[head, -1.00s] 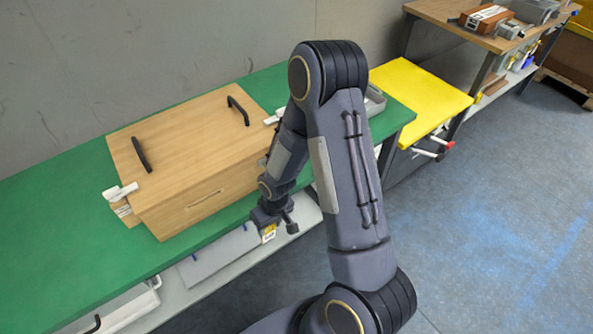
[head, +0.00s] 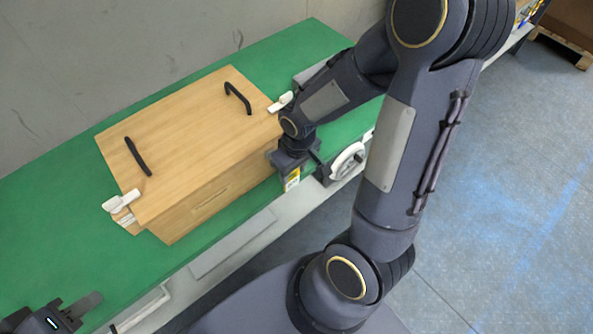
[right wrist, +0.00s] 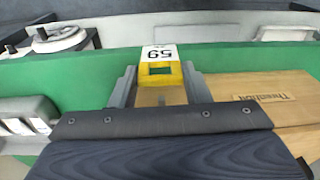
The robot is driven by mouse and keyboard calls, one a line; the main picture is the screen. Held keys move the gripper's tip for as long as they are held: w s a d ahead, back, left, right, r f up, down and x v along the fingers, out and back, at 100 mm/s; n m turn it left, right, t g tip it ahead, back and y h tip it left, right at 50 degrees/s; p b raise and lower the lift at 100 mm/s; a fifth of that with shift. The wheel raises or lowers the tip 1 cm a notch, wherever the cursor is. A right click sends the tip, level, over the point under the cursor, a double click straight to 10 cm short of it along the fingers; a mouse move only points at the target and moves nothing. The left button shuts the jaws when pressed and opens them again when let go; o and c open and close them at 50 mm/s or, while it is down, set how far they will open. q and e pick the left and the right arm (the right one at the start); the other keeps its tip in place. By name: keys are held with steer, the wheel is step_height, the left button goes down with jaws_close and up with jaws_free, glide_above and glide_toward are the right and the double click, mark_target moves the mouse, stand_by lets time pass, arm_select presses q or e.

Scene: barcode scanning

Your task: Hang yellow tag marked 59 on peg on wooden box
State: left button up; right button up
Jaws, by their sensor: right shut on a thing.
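The yellow tag (head: 292,180) with a white top shows in the head view at the right front of the wooden box. In the right wrist view it reads 59 (right wrist: 160,62). My right gripper (head: 297,172) is shut on it, its fingers on both sides of the tag in the right wrist view (right wrist: 161,85). The wooden box (head: 195,135) stands on the green table. White fittings stick out at its left side (head: 122,201) and right side (head: 281,102); I cannot tell a peg for certain. My left gripper (head: 75,312) is at the lower left edge, partly cut off.
The green table top (head: 60,240) is clear left of the box. Two black handles (head: 138,156) stand up from the box lid. A white round object (head: 348,160) is at the table's front, right of my right gripper. A grey wall is behind.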

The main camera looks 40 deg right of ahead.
steer(key=shift+w+a+f, duration=0.15)
steer(key=shift+w, duration=1.4)
steer(key=shift+w+a+f, duration=0.1)
steer(key=shift+w, duration=1.4)
steer(key=shift+w+f, duration=0.4)
steer(key=shift+w, duration=0.2)
steer(key=o, duration=1.5)
steer(key=shift+r, duration=0.1)
steer(key=r, duration=0.7)
steer(key=shift+s+d+r, duration=0.15)
steer(key=shift+s+r, duration=0.2)
